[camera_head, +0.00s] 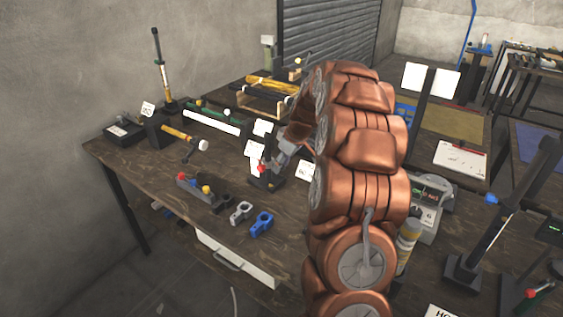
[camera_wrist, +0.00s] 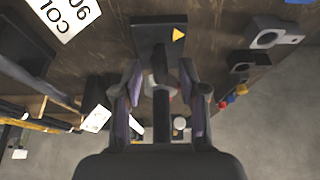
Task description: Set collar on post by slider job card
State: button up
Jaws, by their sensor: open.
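My gripper (camera_wrist: 160,86) is open in the wrist view, its two fingers spread either side of a dark upright post (camera_wrist: 160,62) on a black base (camera_wrist: 158,30) with a yellow triangle. Whether the fingers touch the post is unclear. In the head view the grey gripper (camera_head: 285,146) is above the table beside a small stand with a red knob, partly hidden by my arm. A grey collar (camera_head: 242,211), a blue collar (camera_head: 262,224) and a dark collar (camera_head: 222,203) lie near the front edge. The grey one also shows in the wrist view (camera_wrist: 268,40). No collar is visible in the fingers.
A dark block with red and yellow knobs (camera_head: 194,187) lies left of the collars. White cards (camera_head: 255,150) stand around the gripper; one large card (camera_wrist: 64,14) is partly readable. My arm hides much of the table's right part.

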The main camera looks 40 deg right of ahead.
grip_shut()
dwell(0.3)
dwell(0.4)
